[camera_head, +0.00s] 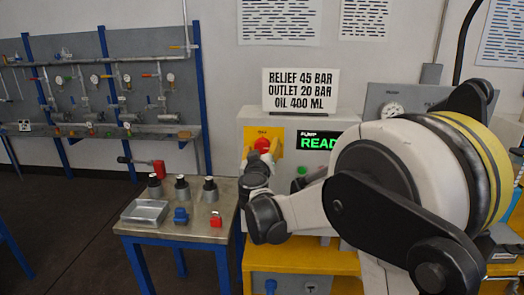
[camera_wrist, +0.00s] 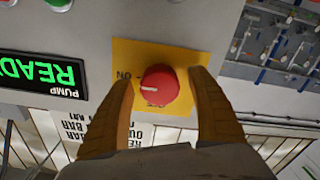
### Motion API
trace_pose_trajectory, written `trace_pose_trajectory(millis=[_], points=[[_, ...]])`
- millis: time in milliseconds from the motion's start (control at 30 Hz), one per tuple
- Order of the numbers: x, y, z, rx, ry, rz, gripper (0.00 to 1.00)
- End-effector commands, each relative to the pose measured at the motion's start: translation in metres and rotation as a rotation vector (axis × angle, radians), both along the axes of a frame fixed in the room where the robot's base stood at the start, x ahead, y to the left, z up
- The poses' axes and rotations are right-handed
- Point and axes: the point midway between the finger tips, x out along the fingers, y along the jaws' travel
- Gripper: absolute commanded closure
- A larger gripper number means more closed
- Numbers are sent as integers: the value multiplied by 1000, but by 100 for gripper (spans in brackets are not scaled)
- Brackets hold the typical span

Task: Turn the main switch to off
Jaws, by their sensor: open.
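The main switch is a red round knob (camera_head: 263,145) on a yellow plate (camera_head: 277,135) at the left of the pump panel. In the upside-down wrist view the knob (camera_wrist: 159,92) shows a white mark pointing at the word ON on the plate (camera_wrist: 185,60). Another word on the plate is partly hidden by the knob. My gripper (camera_wrist: 163,78) is open, with one tan finger on each side of the knob and visible gaps between. In the head view my gripper (camera_head: 254,160) is in front of the plate, mostly covered by my wrist.
A green-lit display (camera_head: 318,142) reading READ is partly covered by my arm; a green button (camera_head: 302,170) sits below it. A sign (camera_head: 300,90) stands on top of the cabinet. A side table (camera_head: 185,230) at left holds several fittings and a metal tray (camera_head: 145,212).

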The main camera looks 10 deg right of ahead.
Motion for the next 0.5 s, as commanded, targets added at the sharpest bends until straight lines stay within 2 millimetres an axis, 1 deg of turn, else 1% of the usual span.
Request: trace_pose_trajectory(millis=[267,300,367,400,433,467,500], points=[[2,0,1,0,0,0,32],[2,0,1,0,0,0,43],[2,0,0,0,0,0,62],[2,0,0,0,0,0,74],[2,0,0,0,0,0,83],[2,0,0,0,0,0,86],[1,0,0,0,0,0,86]])
